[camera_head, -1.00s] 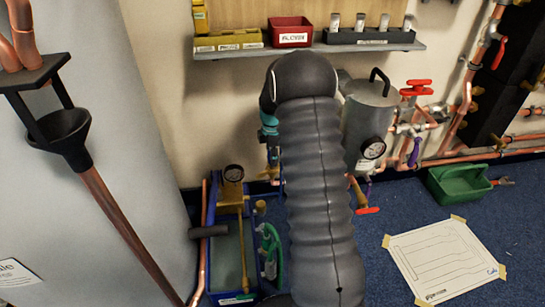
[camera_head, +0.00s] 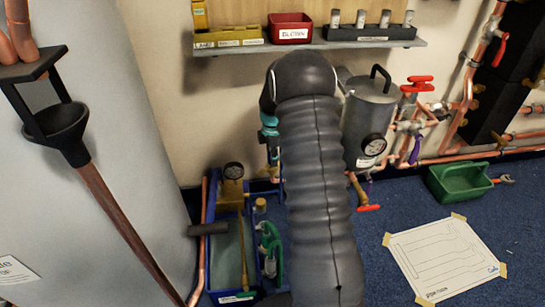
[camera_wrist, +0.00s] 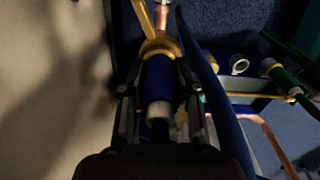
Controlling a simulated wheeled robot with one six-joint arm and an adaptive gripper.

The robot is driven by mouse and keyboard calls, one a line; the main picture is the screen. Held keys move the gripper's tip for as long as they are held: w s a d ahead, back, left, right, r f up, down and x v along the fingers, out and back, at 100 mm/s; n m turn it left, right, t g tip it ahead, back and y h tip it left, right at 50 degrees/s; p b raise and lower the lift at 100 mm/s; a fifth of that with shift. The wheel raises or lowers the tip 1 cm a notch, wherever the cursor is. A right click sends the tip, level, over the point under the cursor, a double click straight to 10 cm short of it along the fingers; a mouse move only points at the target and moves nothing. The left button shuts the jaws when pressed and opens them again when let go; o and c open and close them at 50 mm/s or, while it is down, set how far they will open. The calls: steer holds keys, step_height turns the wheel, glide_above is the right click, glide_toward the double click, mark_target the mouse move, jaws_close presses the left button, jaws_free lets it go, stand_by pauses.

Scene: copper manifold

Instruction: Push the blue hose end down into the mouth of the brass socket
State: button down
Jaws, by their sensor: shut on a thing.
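In the wrist view my gripper (camera_wrist: 158,82) is closed around the blue hose end (camera_wrist: 157,72), which has a pale ring (camera_wrist: 158,112) at its near end. A brass ring-like part (camera_wrist: 160,44), which looks like the brass socket, shows just beyond the blue piece. Whether the hose end is inside its mouth or only lined up against it I cannot tell. A dark blue hose (camera_wrist: 205,75) curves past the right finger. In the head view my arm hides the gripper and the hose end.
A grey tank (camera_head: 368,115) and red-handled valves (camera_head: 417,84) are to the right. A shelf (camera_head: 400,44) is above.

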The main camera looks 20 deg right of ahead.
steer(key=c, duration=0.7)
jaws_free()
steer(key=shift+c, duration=0.2)
step_height(320, 180, up, 7)
steer(key=shift+r, duration=0.2)
